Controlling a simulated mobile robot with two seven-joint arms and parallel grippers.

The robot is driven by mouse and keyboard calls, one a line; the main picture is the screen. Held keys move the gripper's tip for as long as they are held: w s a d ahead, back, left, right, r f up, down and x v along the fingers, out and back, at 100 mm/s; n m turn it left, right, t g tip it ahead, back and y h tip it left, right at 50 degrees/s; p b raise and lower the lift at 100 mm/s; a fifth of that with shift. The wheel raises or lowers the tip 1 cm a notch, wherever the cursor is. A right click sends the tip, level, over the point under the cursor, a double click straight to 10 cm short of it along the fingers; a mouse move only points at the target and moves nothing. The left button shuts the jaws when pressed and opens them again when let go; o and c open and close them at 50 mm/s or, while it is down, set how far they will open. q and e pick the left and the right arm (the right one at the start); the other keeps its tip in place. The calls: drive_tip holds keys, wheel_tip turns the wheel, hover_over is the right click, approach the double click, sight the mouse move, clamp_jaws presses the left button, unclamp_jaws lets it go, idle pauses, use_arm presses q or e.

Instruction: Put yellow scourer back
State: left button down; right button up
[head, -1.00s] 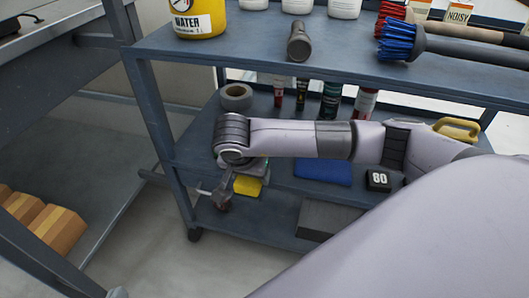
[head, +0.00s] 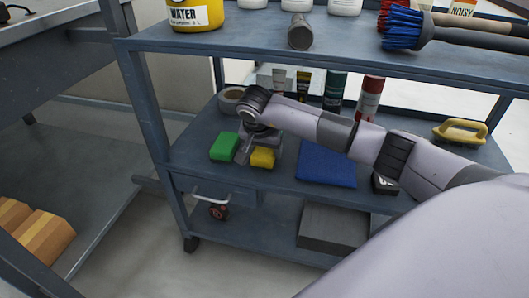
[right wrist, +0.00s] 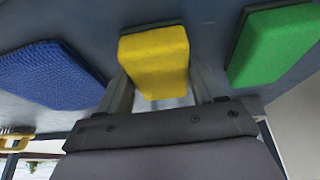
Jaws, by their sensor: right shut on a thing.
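The yellow scourer (head: 262,158) is at my right gripper (head: 248,152) over the middle shelf (head: 290,200) of the cart, just right of a green scourer (head: 224,146). In the right wrist view the yellow scourer (right wrist: 155,62) sits between the two fingers of the right gripper (right wrist: 160,88), which is shut on it. Whether it touches the shelf is hard to tell. The green scourer also shows in the right wrist view (right wrist: 275,45), a short gap away. My left gripper is not in view.
A blue cloth (head: 326,163) lies right of the yellow scourer. A tape roll (head: 231,99) and several cans and tubes, including a red can (head: 368,98), stand behind. A yellow-handled brush (head: 460,131) is at the right. The top shelf (head: 260,35) overhangs my arm.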

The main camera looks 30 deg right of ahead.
drive_tip(key=shift+r, duration=0.1)
drive_tip(key=shift+f, duration=0.2)
drive_tip(key=o, duration=1.1)
drive_tip(key=shift+r, duration=0.15)
